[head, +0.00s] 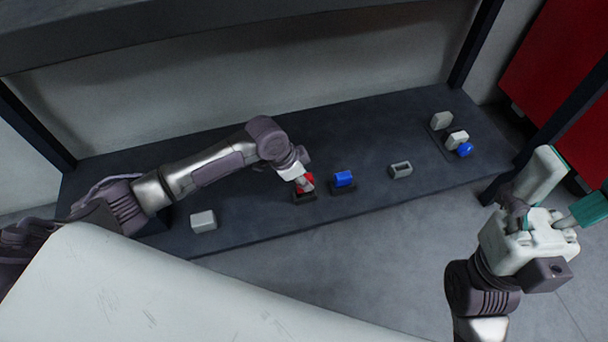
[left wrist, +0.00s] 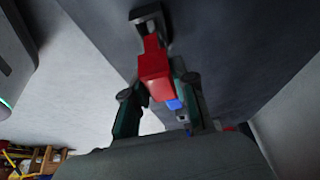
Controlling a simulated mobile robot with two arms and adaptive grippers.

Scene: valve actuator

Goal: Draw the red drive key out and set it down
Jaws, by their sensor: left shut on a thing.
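The red drive key (head: 308,181) is at the middle of the dark shelf, over a small dark socket block (head: 304,197). My left gripper (head: 303,183) reaches down to it and is shut on it. In the left wrist view the key (left wrist: 155,75) is a wide red block with a narrower red stem. It sits between the fingers of my left gripper (left wrist: 158,82). The stem meets the dark socket block (left wrist: 147,14); I cannot tell how deep it is in. My right gripper (head: 556,192) is away at the right, its fingers spread and empty.
A blue key (head: 343,178) stands in a dark block just right of the red one. A hollow grey block (head: 401,169) is further right. A white block (head: 203,221) lies at left. White blocks (head: 441,120) and a blue knob (head: 465,150) are at the right end. Shelf posts flank the sides.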

